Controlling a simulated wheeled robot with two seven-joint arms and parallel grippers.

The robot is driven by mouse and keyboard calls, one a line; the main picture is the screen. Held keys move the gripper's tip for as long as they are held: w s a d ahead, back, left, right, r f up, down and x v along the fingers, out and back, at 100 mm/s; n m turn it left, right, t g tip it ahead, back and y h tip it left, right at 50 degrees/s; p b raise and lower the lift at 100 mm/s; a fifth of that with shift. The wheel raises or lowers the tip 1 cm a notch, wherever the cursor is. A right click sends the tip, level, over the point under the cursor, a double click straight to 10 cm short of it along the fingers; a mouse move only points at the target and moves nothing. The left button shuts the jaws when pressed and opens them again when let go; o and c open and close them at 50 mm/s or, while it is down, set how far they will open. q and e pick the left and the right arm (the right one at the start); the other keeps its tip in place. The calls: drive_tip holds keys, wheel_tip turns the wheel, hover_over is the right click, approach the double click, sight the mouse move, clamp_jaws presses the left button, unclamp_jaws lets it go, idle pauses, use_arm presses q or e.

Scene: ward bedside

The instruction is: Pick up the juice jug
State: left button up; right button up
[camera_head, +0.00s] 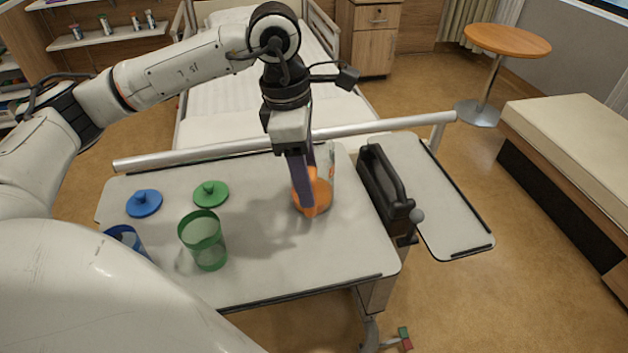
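The juice jug (324,192) stands upright on the overbed table (250,285), with orange juice in its lower part and a clear upper part. My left gripper (306,198) points straight down at the jug from above. Its dark fingers overlap the jug's near left side and hide part of it. I cannot tell whether the fingers are closed on the jug or only beside it. My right gripper is not in view.
A green cup (204,243) and a blue cup (127,240) stand left of the jug, with a green lid (210,194) and a blue lid (144,203) behind them. A black handled rack (382,188) is right of the jug. A bed rail (285,141) runs behind.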

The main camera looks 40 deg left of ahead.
use_arm(q)
drive_tip(key=f, duration=0.4)
drive_tip(key=d+f, duration=0.1)
drive_tip(key=f, duration=0.2)
drive_tip(key=shift+w, duration=0.35)
drive_tip(key=c, duration=1.1)
drive_tip(key=shift+c, duration=1.2)
drive_tip(key=shift+r, duration=0.15)
